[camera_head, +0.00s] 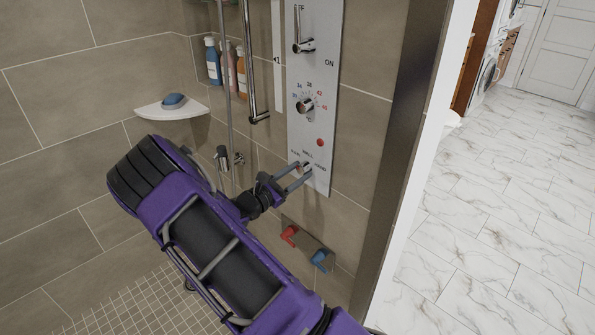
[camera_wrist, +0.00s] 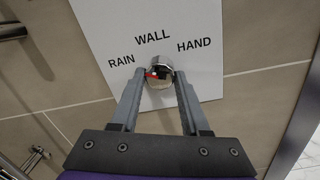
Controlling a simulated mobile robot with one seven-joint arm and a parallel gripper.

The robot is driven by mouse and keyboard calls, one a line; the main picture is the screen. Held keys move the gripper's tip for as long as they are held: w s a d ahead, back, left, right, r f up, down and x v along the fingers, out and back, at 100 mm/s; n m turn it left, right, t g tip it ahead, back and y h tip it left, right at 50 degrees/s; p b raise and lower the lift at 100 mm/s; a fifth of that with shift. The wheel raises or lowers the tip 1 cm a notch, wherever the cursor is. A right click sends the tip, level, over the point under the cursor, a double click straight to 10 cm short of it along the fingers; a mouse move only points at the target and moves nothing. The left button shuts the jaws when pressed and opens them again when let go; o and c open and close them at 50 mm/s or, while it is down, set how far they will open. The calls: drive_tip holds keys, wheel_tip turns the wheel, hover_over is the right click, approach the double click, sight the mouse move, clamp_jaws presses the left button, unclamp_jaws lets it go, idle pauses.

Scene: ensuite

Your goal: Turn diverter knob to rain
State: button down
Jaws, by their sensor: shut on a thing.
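The diverter knob (camera_wrist: 160,72) is a small chrome knob low on a white shower panel (camera_wrist: 205,75). The labels RAIN, WALL and HAND arc above it, from left to right in the wrist view. A red mark shows on the left part of the knob's face, on the side of RAIN; the exact pointing is hard to tell. My gripper (camera_wrist: 159,80) has one grey finger on each side of the knob and is shut on it. In the head view my gripper (camera_head: 299,175) reaches the panel's lower end, and its fingers partly hide the knob.
Above on the panel are a temperature knob (camera_head: 305,105), a red button (camera_head: 320,142) and an ON lever (camera_head: 304,46). Red (camera_head: 289,235) and blue (camera_head: 322,260) valve handles sit below. A corner shelf (camera_head: 172,109) and hand shower holder (camera_head: 224,157) are left; a wall edge is right.

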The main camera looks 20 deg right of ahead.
idle(0.5)
drive_tip(key=shift+c, duration=1.9)
unclamp_jaws()
drive_tip(key=shift+a, duration=0.1)
drive_tip(key=r+v, duration=0.1)
drive_tip(key=v, duration=1.6)
drive_tip(key=shift+s+f, duration=0.25)
drive_tip(key=shift+f, duration=0.2)
drive_tip(key=shift+a, duration=0.1)
